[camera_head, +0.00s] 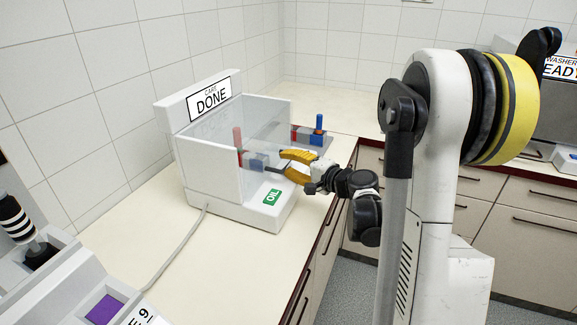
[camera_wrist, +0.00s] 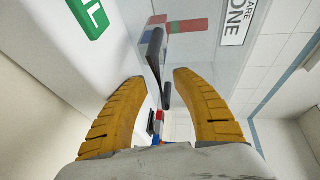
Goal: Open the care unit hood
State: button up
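The care unit (camera_head: 190,170) is a white box on the counter with a sign reading CARE DONE and a green OIL label (camera_head: 272,197). Its clear hood (camera_head: 235,115) is over the base and appears down. Through it show a red upright piece (camera_head: 238,138) and a blue-grey block. My gripper (camera_head: 287,163) is at the hood's front side, yellow fingers apart and nothing seen held. In the wrist view, my gripper (camera_wrist: 160,77) is open, with a dark handle bar (camera_wrist: 166,95) in the gap between the fingertips. Whether a finger touches it I cannot tell.
A tray with red and blue pieces (camera_head: 313,135) stands behind the unit, to the right. A grey cable (camera_head: 170,250) runs along the counter to another device (camera_head: 95,290) at front left. The counter edge drops to drawers on the right; a washer (camera_head: 550,95) stands at far right.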

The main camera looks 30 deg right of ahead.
grip_shut()
notch_tip(320, 180, up, 15)
jog(key=s+d+n+g+h+p, duration=0.1)
jog(key=g+p, duration=0.3)
jog(key=p, duration=1.3)
jog(key=shift+s+d+r+n+g+h, duration=0.15)
jog(key=shift+s+d+n+g+h, duration=0.2)
jog(key=shift+s+h, duration=0.3)
grip_release()
